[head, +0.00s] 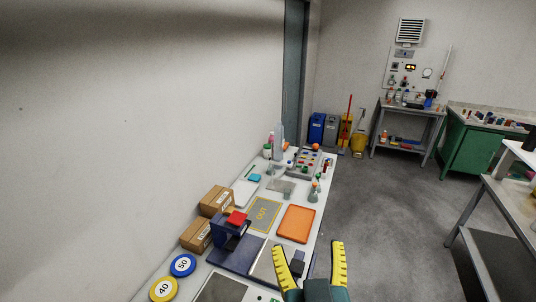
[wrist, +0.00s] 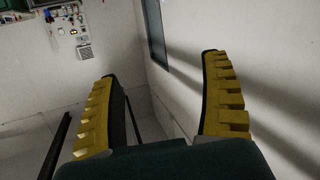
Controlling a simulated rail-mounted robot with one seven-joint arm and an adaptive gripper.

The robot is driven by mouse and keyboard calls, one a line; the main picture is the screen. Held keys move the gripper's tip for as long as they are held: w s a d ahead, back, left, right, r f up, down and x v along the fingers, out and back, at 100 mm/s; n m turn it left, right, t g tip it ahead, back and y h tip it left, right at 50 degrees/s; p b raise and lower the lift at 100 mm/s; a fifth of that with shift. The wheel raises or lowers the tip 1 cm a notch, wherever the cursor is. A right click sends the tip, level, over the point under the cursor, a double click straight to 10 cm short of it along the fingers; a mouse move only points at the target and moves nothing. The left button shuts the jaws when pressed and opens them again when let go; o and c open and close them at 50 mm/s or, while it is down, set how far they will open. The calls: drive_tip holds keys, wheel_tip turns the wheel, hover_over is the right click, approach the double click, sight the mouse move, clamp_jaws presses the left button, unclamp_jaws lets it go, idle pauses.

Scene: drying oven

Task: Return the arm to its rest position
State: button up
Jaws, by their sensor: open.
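My gripper (head: 311,268) shows at the bottom of the head view, with two yellow ridged fingers spread apart. It is open with nothing between the fingers. In the head view it appears over the front right edge of the long table (head: 312,222), and its exact height above it is hard to tell. The wrist view shows the same open fingers (wrist: 160,95), with only walls, floor and distant furniture beyond them. No drying oven is clearly recognisable in either view.
The table holds an orange tray (head: 296,224), cardboard boxes (head: 216,201), a blue device with a red top (head: 236,218) and round discs marked 50 (head: 183,265) and 40 (head: 163,289). A workbench (head: 500,205) stands at right. Grey floor (head: 385,215) between them is clear.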

drive_tip(key=s+r+m+t, duration=0.1)
drive_tip(key=s+r+t, duration=0.65)
drive_tip(key=r, duration=0.65)
wheel_tip(320, 180, up, 13)
drive_tip(key=g+p, duration=0.1)
drive_tip(key=p, duration=1.2)
wheel_tip(320, 180, down, 56)
drive_tip(key=b, duration=5.6)
drive_tip(key=shift+s+d, duration=0.25)
drive_tip(key=shift+s, duration=0.2)
